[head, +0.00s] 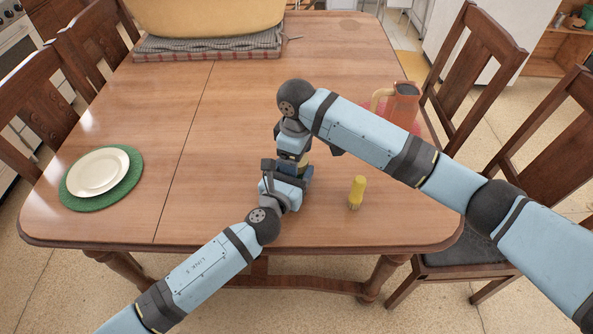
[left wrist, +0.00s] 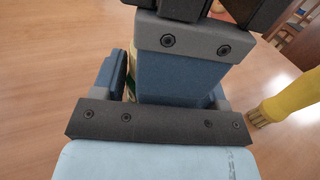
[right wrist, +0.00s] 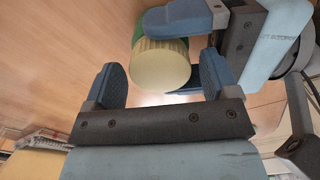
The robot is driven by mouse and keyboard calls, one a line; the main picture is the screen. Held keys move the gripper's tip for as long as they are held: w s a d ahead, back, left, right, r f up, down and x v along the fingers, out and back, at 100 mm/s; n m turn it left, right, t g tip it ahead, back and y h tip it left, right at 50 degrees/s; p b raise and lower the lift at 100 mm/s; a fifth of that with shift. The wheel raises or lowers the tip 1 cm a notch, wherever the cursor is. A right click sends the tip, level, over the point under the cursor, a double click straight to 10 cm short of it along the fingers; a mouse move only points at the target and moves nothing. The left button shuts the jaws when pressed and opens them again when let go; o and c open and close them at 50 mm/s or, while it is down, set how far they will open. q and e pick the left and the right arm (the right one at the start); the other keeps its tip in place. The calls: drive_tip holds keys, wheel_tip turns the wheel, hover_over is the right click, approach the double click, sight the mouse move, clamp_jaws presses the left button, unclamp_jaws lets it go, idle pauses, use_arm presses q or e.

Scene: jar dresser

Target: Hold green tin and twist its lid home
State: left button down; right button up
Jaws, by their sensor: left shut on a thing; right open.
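The green tin (right wrist: 181,46) is held by my left gripper (head: 290,178), whose fingers are shut around its body. A cream lid (right wrist: 160,68) with a ribbed edge sits on the tin; I cannot tell how tightly. My right gripper (right wrist: 159,66) is open, its fingers on either side of the lid and apart from it in the right wrist view. In the head view my right gripper (head: 295,148) is over the tin and hides most of it. The left wrist view shows only a sliver of the tin (left wrist: 126,80), behind my right gripper.
A white plate (head: 99,172) on a green mat (head: 70,197) lies at left. An orange jug (head: 402,105) stands at back right, a yellow container (head: 205,17) at the back. Table's left middle is clear.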

drive_tip(key=shift+f, duration=0.15)
drive_tip(key=shift+c, duration=0.4)
drive_tip(key=c, duration=0.8)
drive_tip(key=shift+m, duration=1)
drive_tip(key=shift+c, duration=0.2)
drive_tip(key=o, duration=1.1)
wheel_tip(320, 180, up, 12)
